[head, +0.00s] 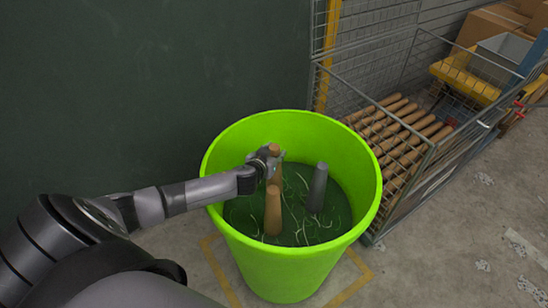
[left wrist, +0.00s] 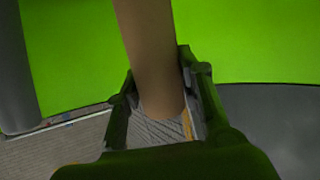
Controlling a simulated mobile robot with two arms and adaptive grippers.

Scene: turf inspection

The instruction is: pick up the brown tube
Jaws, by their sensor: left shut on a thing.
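A bright green bucket (head: 300,262) stands on the floor, with a dark bottom and pale strands inside. My left gripper (head: 272,160) reaches into it from the left and is shut on a brown tube (head: 275,149) near its upper end. The gripper hides part of this tube. In the left wrist view the brown tube (left wrist: 150,50) lies between the two fingers (left wrist: 160,95). My right gripper is not in view.
A dark grey tube (head: 318,188) stands at the right inside the bucket. A wire mesh cage (head: 430,160) with several brown tubes (head: 398,135) is close on the right. A dark green wall (head: 150,90) rises behind the bucket. Floor at the right front is free.

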